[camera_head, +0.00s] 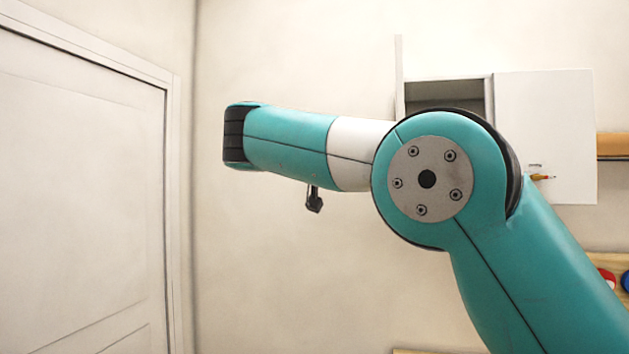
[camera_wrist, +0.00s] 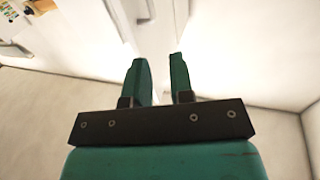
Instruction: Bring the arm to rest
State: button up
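My gripper (camera_wrist: 161,80) shows in the wrist view with two green fingers standing apart on a dark bar. The gap between the fingers is empty, with only a pale, bright surface behind it. In the head view my teal and white arm is raised and bent across the middle. A small dark piece, which may be part of my gripper, hangs below the arm; its fingers cannot be made out there.
A white door (camera_head: 80,200) fills the left side. A wall cabinet (camera_head: 545,125) stands behind my arm at the right, its white panel beside a grey opening. Red and blue round things (camera_head: 607,276) show partly at the right edge, on a wooden surface. The wall between door and arm is bare.

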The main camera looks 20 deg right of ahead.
jog(key=a+f+n+t+y+b, duration=0.1)
jog(key=a+f+n+y+b, duration=0.1)
jog(key=f+n+y, duration=0.4)
jog(key=a+f+n+t+y+b, duration=0.1)
jog(key=a+f+n+y, duration=0.25)
jog(key=f, duration=0.35)
jog(key=s+a+f+n+g+y+b, duration=0.1)
jog(key=s+a+f+g+y, duration=0.15)
jog(key=f, duration=0.25)
jog(key=s+a+f+n+g+y, duration=0.1)
jog(key=s+f+n+y, duration=0.1)
jog(key=s+f, duration=0.3)
jog(key=s+a+f+n+g+y+b, duration=0.1)
jog(key=s+a+f+g, duration=0.1)
jog(key=s+f, duration=0.3)
jog(key=s+a+f+n+g+y+b, duration=0.1)
jog(key=s+f+g, duration=0.3)
jog(key=s, duration=0.9)
jog(key=s+a+f+n+g+y, duration=0.2)
jog(key=s+f+n+g+y, duration=0.1)
jog(key=s+f, duration=0.5)
jog(key=shift+s+a+b, duration=0.4)
jog(key=shift+s, duration=0.2)
jog(key=shift+d+n, duration=0.15)
jog(key=shift+n, duration=0.1)
